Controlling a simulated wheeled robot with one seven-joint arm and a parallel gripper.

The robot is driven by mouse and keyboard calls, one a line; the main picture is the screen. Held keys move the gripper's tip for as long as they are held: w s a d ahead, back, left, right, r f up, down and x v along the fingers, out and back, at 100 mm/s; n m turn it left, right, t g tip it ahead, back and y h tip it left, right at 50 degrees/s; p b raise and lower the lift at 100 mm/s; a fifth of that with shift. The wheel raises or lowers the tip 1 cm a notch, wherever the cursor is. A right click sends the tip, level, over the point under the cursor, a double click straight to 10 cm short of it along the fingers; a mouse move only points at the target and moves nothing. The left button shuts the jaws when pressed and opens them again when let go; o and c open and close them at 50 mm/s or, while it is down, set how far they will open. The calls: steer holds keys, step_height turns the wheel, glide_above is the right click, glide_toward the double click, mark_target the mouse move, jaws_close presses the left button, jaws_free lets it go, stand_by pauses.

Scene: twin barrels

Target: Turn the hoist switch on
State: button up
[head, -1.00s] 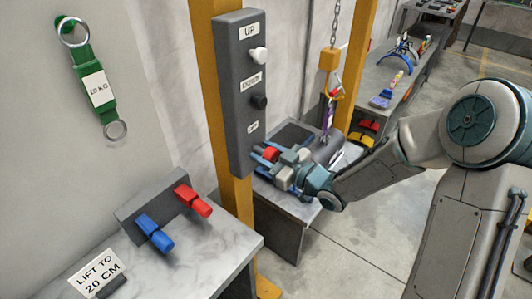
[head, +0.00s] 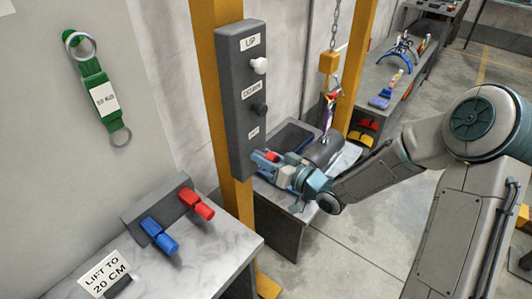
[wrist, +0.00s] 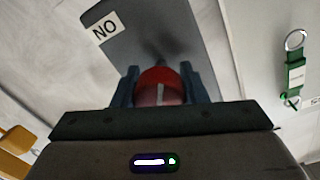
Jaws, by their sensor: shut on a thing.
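The hoist's grey control box (head: 239,105) hangs on the yellow post. It has a white button, a dark button and, near its lower end, a red knob (head: 271,156). In the wrist view the red knob (wrist: 160,87) sits between my two fingers, with a pale line upright on its face. My gripper (head: 264,159) comes from the right and is shut on this knob, which also shows at the gripper in the wrist view (wrist: 160,92). A small white label (wrist: 105,28) beside it reads "NO" in that view. The fingers partly hide the knob's sides.
A grey bench (head: 222,222) at lower left carries a blue handle (head: 160,235), a red handle (head: 197,204) and a "LIFT TO 20 CM" sign (head: 104,272). A chain with a yellow hook block (head: 329,62) hangs behind the gripper. The floor at right is open.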

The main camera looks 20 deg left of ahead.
steer(key=m+p, duration=0.3)
steer(key=m, duration=0.3)
steer(key=shift+r+p, duration=0.1)
steer(key=shift+p, duration=0.3)
steer(key=m+p, duration=0.2)
steer(key=m, duration=0.3)
steer(key=shift+g, duration=0.3)
steer(key=o, duration=1)
steer(key=shift+c, duration=0.2)
steer(key=b+v, duration=0.1)
steer(key=v, duration=1.2)
steer(key=shift+s+d+b, duration=0.25)
steer(key=shift+d+b, duration=0.05)
steer(key=shift+d, duration=0.05)
